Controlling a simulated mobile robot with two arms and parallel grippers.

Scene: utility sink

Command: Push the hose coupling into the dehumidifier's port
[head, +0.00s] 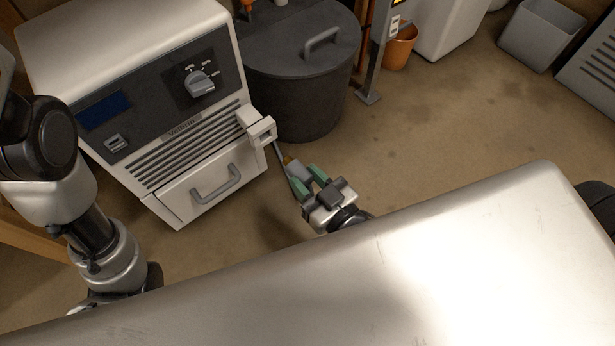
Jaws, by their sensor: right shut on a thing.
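The dehumidifier (195,135) is a white box with a dark control panel, standing on the floor at the left. A white block with a squared opening, which looks like its port (258,127), juts from the right side of its front. My right gripper (304,179) has green finger pads and is shut on the hose coupling (297,168), a grey piece with a brass-coloured tip. The tip points up and left towards the port and is apart from it. The gripper partly hides the coupling, and no hose can be made out clearly. My left arm shows at the left, but its gripper is out of view.
A dark round lidded bin (296,75) stands right beside the dehumidifier, behind the coupling. A grey post (380,55) and an orange bucket (401,48) are farther back. A grey open bin (541,35) stands at the top right. The brown floor (450,120) between is clear.

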